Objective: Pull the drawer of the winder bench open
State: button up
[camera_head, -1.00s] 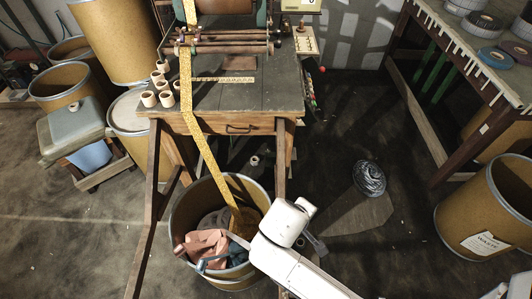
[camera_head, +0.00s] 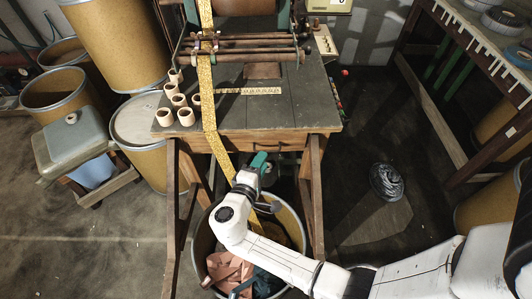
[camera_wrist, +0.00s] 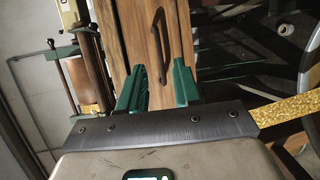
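The winder bench (camera_head: 300,105) stands ahead with its dark top and wooden front. Its drawer front (camera_head: 290,143) looks flush with the bench, so the drawer appears shut. In the wrist view the wooden drawer front (camera_wrist: 135,22) carries a dark bow handle (camera_wrist: 160,40). My gripper (camera_wrist: 161,66) is open, its two green fingers apart and pointing at the drawer, with the handle ahead of the gap and nothing held. In the head view my gripper (camera_head: 258,160) is just below the bench front; the handle cannot be made out there.
A yellow tape (camera_head: 209,110) runs down from the rollers, past my wrist, into a scrap drum (camera_head: 203,255) below. Several small cores (camera_head: 180,100) stand on the bench's left. Drums (camera_head: 142,125) flank it on the left. A dark wrapped roll (camera_head: 388,182) lies on the floor at right.

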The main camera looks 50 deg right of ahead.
jog(key=shift+x, duration=2.3)
jog(key=shift+s, duration=0.1)
grip_shut()
